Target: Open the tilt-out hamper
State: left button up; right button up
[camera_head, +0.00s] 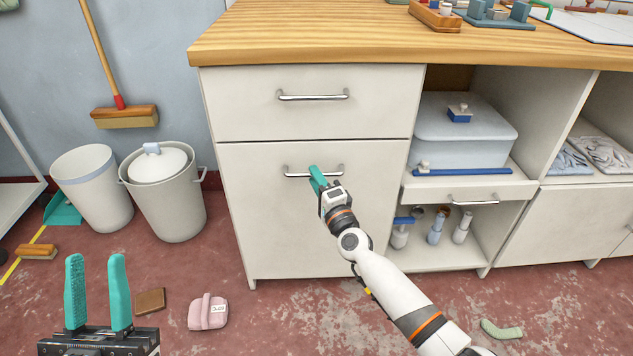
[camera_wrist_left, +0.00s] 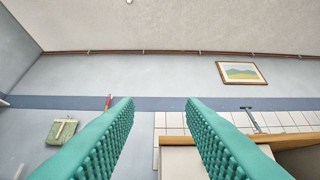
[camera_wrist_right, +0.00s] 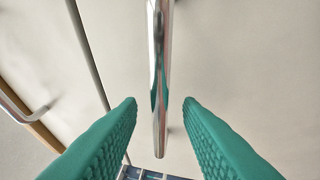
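The lower white front panel (camera_head: 270,225) of the cabinet, which looks like the tilt-out hamper, stands flush and closed. Its chrome bar handle (camera_head: 298,174) is near the panel's top edge. My right gripper (camera_head: 318,178) is at this handle and hides part of it. In the right wrist view the handle (camera_wrist_right: 158,60) runs between the two open teal fingers (camera_wrist_right: 160,102), with a gap visible on each side. My left gripper (camera_head: 96,258) is open and empty at the lower left, over the floor, pointing up; its fingers (camera_wrist_left: 160,100) are wide apart in the left wrist view.
A closed drawer (camera_head: 310,115) with its own handle lies above the panel. A lidded bin (camera_head: 170,200) and an open bin (camera_head: 95,195) stand left of the cabinet. A pink object (camera_head: 208,312) and a brown block (camera_head: 150,301) lie on the floor. Open shelves are at right.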

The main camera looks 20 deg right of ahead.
jog(key=shift+w, duration=0.15)
jog(key=shift+c, duration=0.3)
grip_shut()
jog(key=shift+a, duration=0.1)
